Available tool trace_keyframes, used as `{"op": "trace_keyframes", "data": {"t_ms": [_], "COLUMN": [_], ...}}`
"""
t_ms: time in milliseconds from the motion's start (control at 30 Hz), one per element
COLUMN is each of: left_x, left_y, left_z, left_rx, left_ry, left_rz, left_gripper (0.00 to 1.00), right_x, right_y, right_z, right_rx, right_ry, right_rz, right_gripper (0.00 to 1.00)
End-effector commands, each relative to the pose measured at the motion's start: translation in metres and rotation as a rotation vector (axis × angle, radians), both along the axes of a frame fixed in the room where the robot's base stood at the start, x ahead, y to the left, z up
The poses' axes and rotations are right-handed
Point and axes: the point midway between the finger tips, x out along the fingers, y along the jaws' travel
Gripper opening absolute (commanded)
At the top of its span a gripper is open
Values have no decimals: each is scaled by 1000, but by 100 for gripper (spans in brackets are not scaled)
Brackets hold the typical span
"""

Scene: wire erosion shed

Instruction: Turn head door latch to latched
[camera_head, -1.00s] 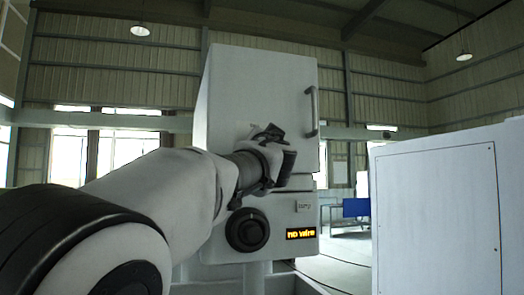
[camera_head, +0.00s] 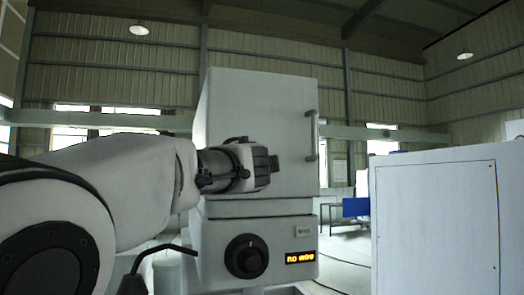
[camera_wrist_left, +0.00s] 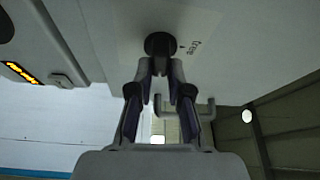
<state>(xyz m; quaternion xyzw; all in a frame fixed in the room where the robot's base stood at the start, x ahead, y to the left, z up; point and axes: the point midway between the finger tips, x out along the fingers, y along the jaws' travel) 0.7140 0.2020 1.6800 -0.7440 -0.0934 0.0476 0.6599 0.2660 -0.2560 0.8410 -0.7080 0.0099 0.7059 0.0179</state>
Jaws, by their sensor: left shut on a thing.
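The head door (camera_head: 278,110) is the white front of the wire head, with a grey bar handle (camera_head: 311,135) on its right side; it looks shut. My left gripper (camera_head: 266,165) is at the lower part of the door in the head view and hides the latch there. In the left wrist view the latch (camera_wrist_left: 160,42) is a dark round knob on the white face, beside a small printed label. My left gripper (camera_wrist_left: 161,68) is shut on its near part, fingertips close together. The latch's exact angle is hard to tell. My right gripper is not in view.
Below the door are a black dial (camera_head: 246,256) and an amber display (camera_head: 300,257) reading "no wire". A large white cabinet (camera_head: 435,220) stands at the right. A black bent rod (camera_head: 160,248) shows at the lower left.

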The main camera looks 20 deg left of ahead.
Motion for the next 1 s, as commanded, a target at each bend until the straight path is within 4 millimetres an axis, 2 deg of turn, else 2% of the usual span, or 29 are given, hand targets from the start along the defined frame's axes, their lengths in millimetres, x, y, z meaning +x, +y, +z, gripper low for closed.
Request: {"op": "trace_keyframes", "data": {"t_ms": [33,233,833,867,900,1000], "left_x": [-1,-1,-2,-2,-2,-2], "left_y": [2,2,2,2,2,1], "left_z": [9,8,7,8,7,6], "left_rx": [20,92,129,129,128,129], "left_ry": [12,57,76,76,75,79], "left_rz": [4,5,4,4,4,3], "left_gripper": [0,0,0,28,43,43], "right_x": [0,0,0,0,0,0], "right_y": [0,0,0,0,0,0], "right_z": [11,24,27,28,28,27], "right_rx": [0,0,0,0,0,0], "right_ry": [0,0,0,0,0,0], "right_rz": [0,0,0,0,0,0], "right_gripper": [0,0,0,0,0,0]}}
